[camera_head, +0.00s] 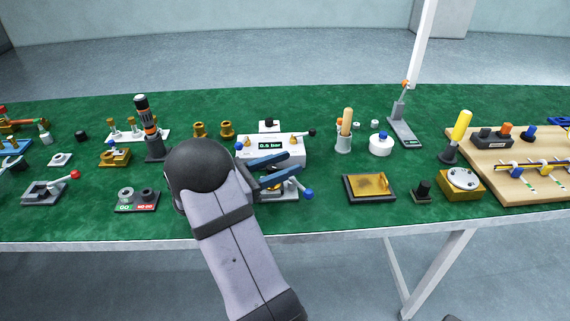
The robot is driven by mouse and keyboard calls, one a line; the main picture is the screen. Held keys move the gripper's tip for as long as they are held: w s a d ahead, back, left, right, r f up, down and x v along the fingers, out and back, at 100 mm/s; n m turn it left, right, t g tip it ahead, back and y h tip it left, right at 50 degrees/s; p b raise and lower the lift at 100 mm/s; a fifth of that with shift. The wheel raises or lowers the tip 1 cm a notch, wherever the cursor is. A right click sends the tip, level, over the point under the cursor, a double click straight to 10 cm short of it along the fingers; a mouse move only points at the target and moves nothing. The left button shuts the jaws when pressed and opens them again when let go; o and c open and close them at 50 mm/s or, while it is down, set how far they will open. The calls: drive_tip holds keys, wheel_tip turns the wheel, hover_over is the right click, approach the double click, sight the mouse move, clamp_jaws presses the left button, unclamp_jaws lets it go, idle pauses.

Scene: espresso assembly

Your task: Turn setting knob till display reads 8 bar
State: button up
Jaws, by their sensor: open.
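A white box-shaped unit (304,147) stands at the middle of the green table. Its green-lit display (270,146) appears to read 0.5 bar, in small digits. A black knob (312,132) sticks out at the unit's right end; I cannot tell if it is the setting knob. Brass fittings show at the unit's front. My gripper (294,163) is open, its two dark blue fingers pointing right across the unit's front. No object shows between the fingers. My arm and fingers hide part of the unit's lower front.
A lever with a blue ball (307,192) rises from a grey base close below my fingers. A dark upright tool (143,115) and brass fittings (226,128) stand to the left.

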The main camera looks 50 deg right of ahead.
drive_tip(key=shift+s+d, duration=0.1)
drive_tip(key=shift+d, duration=0.1)
clamp_jaws()
drive_tip(key=shift+s+m+g+y+p, duration=0.1)
drive_tip(key=shift+m+g+y+p, duration=0.3)
drive_tip(key=shift+g, duration=0.4)
drive_tip(key=m+g, duration=0.1)
drive_tip(key=g+y+p, duration=0.1)
drive_tip(key=m+g, duration=0.1)
drive_tip(key=shift+s+a+r+m+y+p, duration=0.1)
drive_tip(key=shift+s+a+m+y+p, duration=0.15)
drive_tip(key=shift+s+m+y+p, duration=0.1)
drive_tip(key=shift+s+a+m+g+y+p, duration=0.2)
drive_tip(key=shift+m+g+y+p, duration=0.05)
drive_tip(key=shift+m+g+y, duration=0.55)
drive_tip(key=shift+s+a+m+g+y+p, duration=0.2)
drive_tip(key=shift+m+g+y, duration=0.4)
drive_tip(key=shift+g, duration=0.3)
